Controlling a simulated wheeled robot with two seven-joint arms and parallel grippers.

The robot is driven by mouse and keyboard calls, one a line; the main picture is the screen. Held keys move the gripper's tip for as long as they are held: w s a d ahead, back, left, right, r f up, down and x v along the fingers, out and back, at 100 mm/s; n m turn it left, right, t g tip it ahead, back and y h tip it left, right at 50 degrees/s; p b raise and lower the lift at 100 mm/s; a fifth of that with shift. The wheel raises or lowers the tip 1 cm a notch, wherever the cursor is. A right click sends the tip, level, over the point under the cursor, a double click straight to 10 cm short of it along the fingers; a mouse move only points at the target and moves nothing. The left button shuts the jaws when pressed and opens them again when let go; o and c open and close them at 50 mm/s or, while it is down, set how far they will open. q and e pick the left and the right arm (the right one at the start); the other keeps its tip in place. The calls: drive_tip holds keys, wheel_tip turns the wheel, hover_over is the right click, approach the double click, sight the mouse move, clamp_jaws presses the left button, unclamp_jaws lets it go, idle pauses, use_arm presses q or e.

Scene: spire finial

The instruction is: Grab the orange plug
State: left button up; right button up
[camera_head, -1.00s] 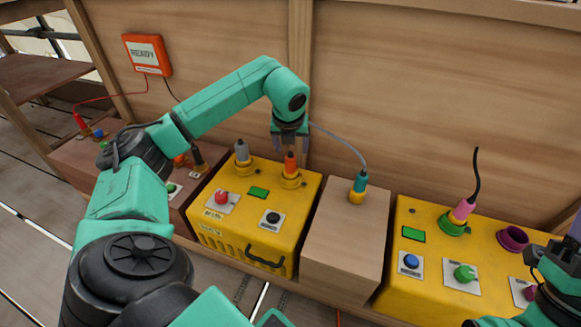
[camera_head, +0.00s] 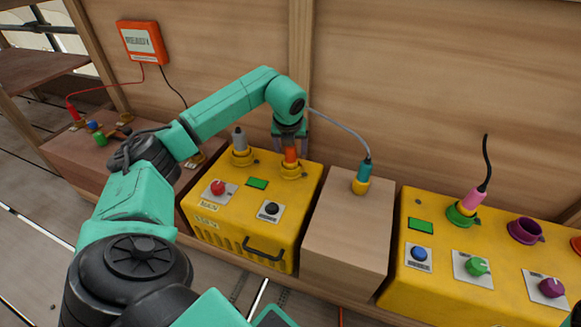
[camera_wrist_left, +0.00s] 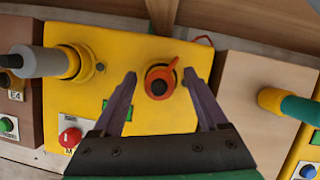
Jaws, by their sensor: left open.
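The orange plug (camera_head: 290,152) stands upright in a yellow socket on top of the yellow box (camera_head: 225,222). In the left wrist view the orange plug (camera_wrist_left: 160,75) is seen from above. My left gripper (camera_head: 290,150) is directly over it and pointing down. Its two fingers (camera_wrist_left: 155,84) are open, one on each side of the plug with a gap to both. In the head view the gripper partly covers the plug's top.
A grey plug (camera_head: 239,142) stands just left on the same box. A wooden block (camera_head: 345,235) with a teal plug (camera_head: 363,173) is to the right. Farther right, a second yellow box (camera_head: 405,275) holds a pink plug (camera_head: 472,200). A wooden wall (camera_head: 430,100) stands close behind.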

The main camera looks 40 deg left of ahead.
use_arm(q)
drive_tip(key=x, duration=0.3)
drive_tip(key=shift+s+b, duration=0.1)
drive_tip(key=shift+b, duration=0.3)
drive_tip(key=shift+r, duration=0.15)
clamp_jaws()
drive_tip(key=shift+r, duration=0.15)
